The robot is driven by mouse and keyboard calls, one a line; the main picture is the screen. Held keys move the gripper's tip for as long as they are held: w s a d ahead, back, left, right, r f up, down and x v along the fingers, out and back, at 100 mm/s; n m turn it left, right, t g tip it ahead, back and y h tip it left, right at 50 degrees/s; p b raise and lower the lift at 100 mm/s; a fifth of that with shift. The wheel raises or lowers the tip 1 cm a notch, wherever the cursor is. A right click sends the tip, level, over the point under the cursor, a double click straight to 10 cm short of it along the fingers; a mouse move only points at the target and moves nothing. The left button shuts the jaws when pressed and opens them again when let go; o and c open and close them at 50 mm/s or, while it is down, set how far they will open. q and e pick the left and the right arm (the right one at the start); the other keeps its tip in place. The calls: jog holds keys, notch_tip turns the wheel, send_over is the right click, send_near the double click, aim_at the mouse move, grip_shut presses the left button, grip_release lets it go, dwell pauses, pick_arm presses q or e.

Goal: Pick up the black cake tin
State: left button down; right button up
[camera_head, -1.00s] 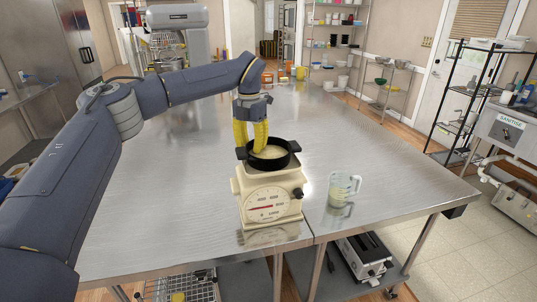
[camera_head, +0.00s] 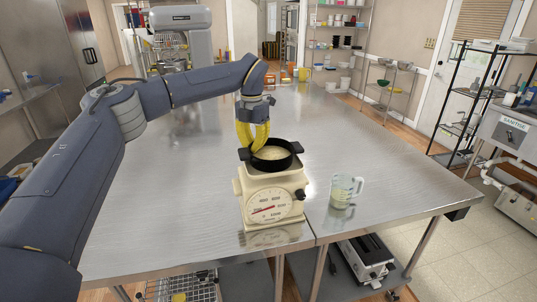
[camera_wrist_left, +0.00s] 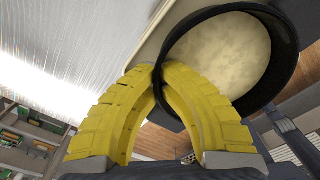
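The black cake tin (camera_head: 286,163) holds pale batter and sits over the top of a cream dial scale (camera_head: 250,185). I cannot tell if it is slightly clear of it. My left gripper (camera_head: 256,148) reaches down at the tin's left side with its yellow fingers. In the left wrist view the fingertips (camera_wrist_left: 160,72) close together on the tin's wall (camera_wrist_left: 284,75), one finger on the inner side and one outside. The lower tin wall is partly hidden by a finger. My right gripper is not in view.
A clear measuring cup (camera_head: 345,192) stands to the right of the scale on the steel table (camera_head: 190,215). The table around them is largely bare. Orange and yellow containers (camera_head: 285,73) stand at the far end. A toaster (camera_head: 366,258) sits on the lower shelf.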

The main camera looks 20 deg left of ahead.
pick_arm(q)
jog(key=shift+r, duration=0.25)
notch_tip(320, 180, up, 19)
dwell(1.6)
